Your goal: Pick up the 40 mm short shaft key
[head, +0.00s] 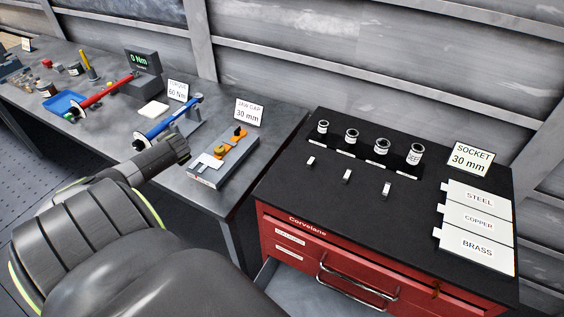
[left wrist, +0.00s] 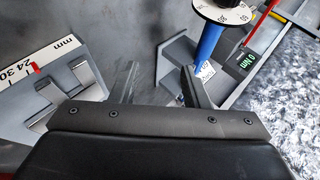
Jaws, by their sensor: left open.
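Three small pale blocks, which look like shaft keys, lie in a row on the black top of the red cabinet: a left one (head: 311,160), a middle one (head: 347,175) and a right one (head: 387,190). I cannot tell which is the 40 mm short key. My left arm reaches over the grey bench, left of the cabinet and apart from these blocks. In the left wrist view my left gripper (left wrist: 160,80) is open, with nothing between its fingers. Its fingertips are not clear in the head view. My right gripper is not in view.
Several sockets (head: 351,137) stand behind the blocks. Label cards (head: 478,222) lie on the cabinet's right side. On the bench are the jaw gap gauge (head: 222,163), also in the left wrist view (left wrist: 48,65), and a blue torque wrench (head: 170,122). The cabinet front (head: 330,265) has a handle.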

